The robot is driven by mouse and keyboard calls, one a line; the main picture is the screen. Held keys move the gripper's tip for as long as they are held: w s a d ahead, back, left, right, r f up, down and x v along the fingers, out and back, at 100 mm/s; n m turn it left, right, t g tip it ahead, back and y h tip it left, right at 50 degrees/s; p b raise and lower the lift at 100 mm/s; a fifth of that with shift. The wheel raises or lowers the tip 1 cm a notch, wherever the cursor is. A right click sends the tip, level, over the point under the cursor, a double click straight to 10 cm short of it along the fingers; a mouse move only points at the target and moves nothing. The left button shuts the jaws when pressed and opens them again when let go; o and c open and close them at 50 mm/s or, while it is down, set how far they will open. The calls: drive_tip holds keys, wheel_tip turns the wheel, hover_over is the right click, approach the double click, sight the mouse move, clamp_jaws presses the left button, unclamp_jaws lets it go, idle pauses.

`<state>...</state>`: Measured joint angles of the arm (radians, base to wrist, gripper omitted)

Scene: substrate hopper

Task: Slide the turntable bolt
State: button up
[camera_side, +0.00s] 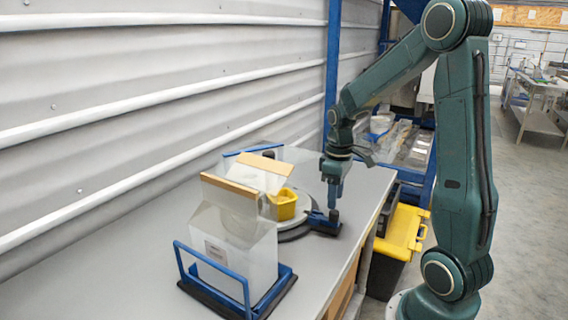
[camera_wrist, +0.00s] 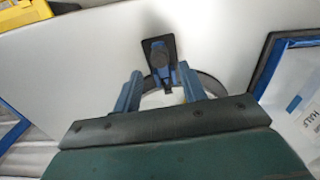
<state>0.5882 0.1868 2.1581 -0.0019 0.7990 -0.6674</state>
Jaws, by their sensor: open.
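The turntable bolt (camera_side: 324,222) is a blue piece with a black upright knob (camera_side: 334,215), on the right edge of the round turntable (camera_side: 293,233). In the wrist view my gripper (camera_wrist: 161,70) is open, with one blue finger either side of the knob. Whether a finger touches the knob I cannot tell.
A yellow cup (camera_side: 285,204) stands on the turntable. A clear hopper in a blue frame (camera_side: 213,268) stands in front, another hopper (camera_side: 262,168) behind. A corrugated wall (camera_side: 100,110) runs along the left. A black and yellow toolbox (camera_side: 403,232) sits beside the table.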

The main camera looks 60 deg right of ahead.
sight(333, 211)
drive_tip(key=shift+f, duration=2.55)
drive_tip(key=shift+c, duration=0.2)
drive_tip(key=c, duration=0.6)
drive_tip(key=shift+w, duration=0.1)
drive_tip(key=shift+w+a, duration=0.1)
drive_tip(key=shift+w, duration=1)
drive_tip(key=o, duration=0.6)
drive_tip(key=shift+o, duration=0.2)
